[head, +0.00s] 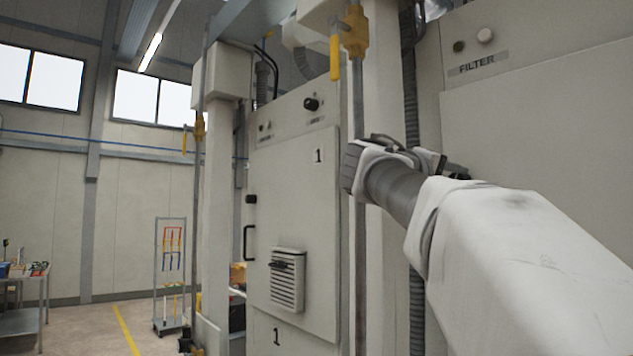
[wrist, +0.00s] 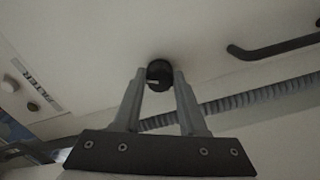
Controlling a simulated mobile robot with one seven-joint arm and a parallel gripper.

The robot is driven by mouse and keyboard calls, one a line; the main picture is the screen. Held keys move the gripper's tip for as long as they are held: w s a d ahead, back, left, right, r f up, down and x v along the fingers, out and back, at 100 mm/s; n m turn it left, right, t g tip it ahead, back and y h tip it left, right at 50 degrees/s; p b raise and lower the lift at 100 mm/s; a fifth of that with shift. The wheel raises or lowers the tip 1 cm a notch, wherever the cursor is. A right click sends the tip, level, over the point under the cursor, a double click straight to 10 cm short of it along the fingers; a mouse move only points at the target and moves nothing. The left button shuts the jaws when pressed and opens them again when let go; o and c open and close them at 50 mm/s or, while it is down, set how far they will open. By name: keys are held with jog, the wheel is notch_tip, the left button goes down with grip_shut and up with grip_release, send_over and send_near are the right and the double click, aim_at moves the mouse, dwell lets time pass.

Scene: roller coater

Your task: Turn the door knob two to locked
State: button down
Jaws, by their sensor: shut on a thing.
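A round black knob (wrist: 159,68) sits on a pale cabinet door in the wrist view. A small light mark shows on its lower part, but I cannot tell its setting. My gripper (wrist: 160,78) has its two grey fingers on either side of the knob, shut on it. In the head view my gripper (head: 455,172) reaches to the right-hand cabinet (head: 540,130), marked FILTER. My arm and wrist hide most of the knob there. No door number shows on this cabinet.
A black bar handle (wrist: 275,47) and a ribbed grey hose (wrist: 255,97) lie near the knob in the wrist view. A cabinet door marked 1 (head: 290,220) has its own black knob (head: 250,199).

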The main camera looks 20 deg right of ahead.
jog(key=n+p, duration=0.1)
jog(key=n, duration=0.3)
jog(key=shift+n, duration=0.4)
dwell(0.4)
jog(key=shift+c, duration=2.2)
grip_release()
jog(key=shift+a, duration=0.1)
jog(key=b+v, duration=0.2)
jog(key=v, duration=1.5)
jog(key=shift+b, duration=0.35)
